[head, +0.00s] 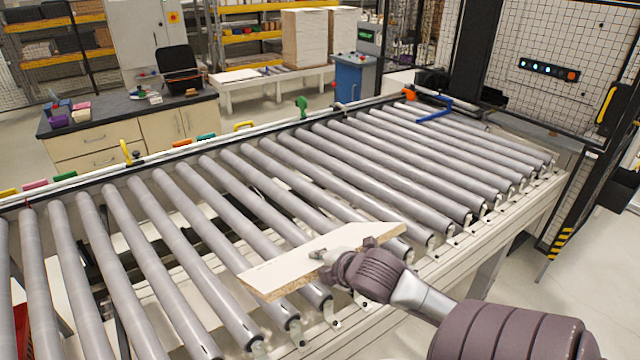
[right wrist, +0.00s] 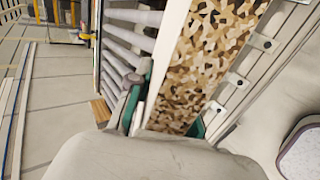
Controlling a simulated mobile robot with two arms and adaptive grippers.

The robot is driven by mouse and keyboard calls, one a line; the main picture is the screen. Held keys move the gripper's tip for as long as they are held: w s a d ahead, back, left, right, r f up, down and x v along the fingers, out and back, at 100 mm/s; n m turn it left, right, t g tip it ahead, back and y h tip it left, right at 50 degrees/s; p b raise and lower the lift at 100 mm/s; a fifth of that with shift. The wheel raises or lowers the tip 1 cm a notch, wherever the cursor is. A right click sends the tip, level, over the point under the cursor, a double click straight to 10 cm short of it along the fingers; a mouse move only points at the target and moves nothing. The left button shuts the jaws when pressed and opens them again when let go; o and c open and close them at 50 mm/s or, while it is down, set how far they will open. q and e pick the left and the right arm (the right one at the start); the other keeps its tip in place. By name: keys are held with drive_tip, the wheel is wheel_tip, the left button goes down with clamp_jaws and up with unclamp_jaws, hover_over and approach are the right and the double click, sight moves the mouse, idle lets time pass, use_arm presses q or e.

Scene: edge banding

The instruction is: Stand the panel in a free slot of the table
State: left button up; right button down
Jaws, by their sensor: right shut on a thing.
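The panel (head: 300,264) is a board with a white face and a speckled chipboard edge. It lies slanted over the near side of the roller table (head: 490,232), whose grey rollers have gaps between them. In the head view my right gripper (head: 330,262) is shut on the panel near its middle. In the right wrist view the panel (right wrist: 215,60) runs away from the gripper (right wrist: 165,118), its chipboard side and a white strip showing between the fingers. I cannot tell whether the panel touches the rollers. My left gripper is not in view.
Coloured clips, including a green one (head: 302,105), line the table's far rail. A blue handle (head: 434,110) sits at the far right end. A dark post (head: 575,190) and mesh fence stand at the right. The rollers left and beyond the panel are clear.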

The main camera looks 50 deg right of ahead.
drive_tip(key=g, duration=0.1)
drive_tip(key=r+g, duration=0.1)
drive_tip(key=g, duration=0.1)
drive_tip(key=r+g, duration=0.1)
drive_tip(key=shift+w+d+r+y, duration=0.15)
drive_tip(key=shift+w+r+y, duration=0.1)
drive_tip(key=shift+y, duration=0.15)
drive_tip(key=shift+s+r+g+y, duration=0.1)
drive_tip(key=shift+r+g+y, duration=0.1)
drive_tip(key=shift+g, duration=0.7)
drive_tip(key=shift+w+r+g+y, duration=0.1)
drive_tip(key=shift+r+g+y, duration=0.15)
drive_tip(key=shift+g, duration=0.65)
drive_tip(key=shift+s+r+g+y, duration=0.1)
drive_tip(key=shift+r+g+y, duration=0.1)
drive_tip(key=shift+g, duration=0.7)
